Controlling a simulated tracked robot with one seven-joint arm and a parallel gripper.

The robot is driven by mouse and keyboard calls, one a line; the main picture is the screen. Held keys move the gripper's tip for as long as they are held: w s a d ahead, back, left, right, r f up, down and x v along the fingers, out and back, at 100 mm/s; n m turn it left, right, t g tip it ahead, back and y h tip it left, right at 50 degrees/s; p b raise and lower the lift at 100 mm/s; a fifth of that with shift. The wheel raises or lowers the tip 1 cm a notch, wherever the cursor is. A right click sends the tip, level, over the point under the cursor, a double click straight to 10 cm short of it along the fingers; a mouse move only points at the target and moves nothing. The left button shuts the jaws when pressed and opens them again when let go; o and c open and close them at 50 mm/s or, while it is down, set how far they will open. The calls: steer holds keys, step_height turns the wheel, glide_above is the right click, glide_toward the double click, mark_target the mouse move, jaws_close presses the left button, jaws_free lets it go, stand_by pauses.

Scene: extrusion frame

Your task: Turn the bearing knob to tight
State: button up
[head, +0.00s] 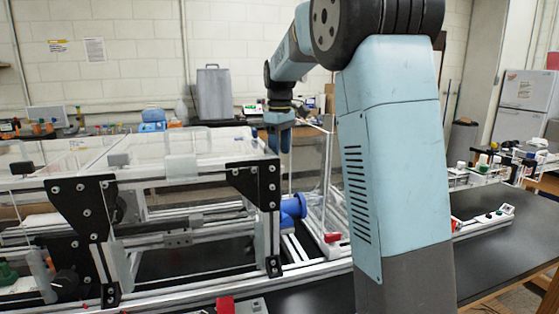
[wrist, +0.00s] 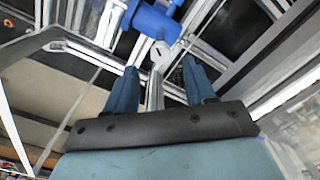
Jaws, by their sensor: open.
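A small pale round knob (wrist: 160,54) with a dark mark on its face shows in the wrist view. It looks like the bearing knob, and it sits beside a blue cylindrical part (wrist: 153,20) among metal extrusions. My gripper (wrist: 159,65) is open, with its two blue fingers on either side of the knob in the picture. I cannot tell how far the fingers are from it. In the head view my gripper (head: 279,146) hangs pointing down above the blue part (head: 292,208). The knob cannot be made out in the head view.
A metal extrusion frame (head: 185,240) with black brackets (head: 268,203) and clear panels stands left of my gripper. An upright clear panel (head: 313,175) stands close on its right. Red blocks (head: 226,305) lie at the front. The black table (head: 480,235) has free room at right.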

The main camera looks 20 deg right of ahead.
step_height(320, 180, up, 9)
stand_by(0.3)
stand_by(0.4)
steer(key=shift+m, duration=3)
step_height(320, 180, down, 14)
steer(key=shift+r, duration=0.1)
steer(key=shift+c, duration=0.2)
jaws_close()
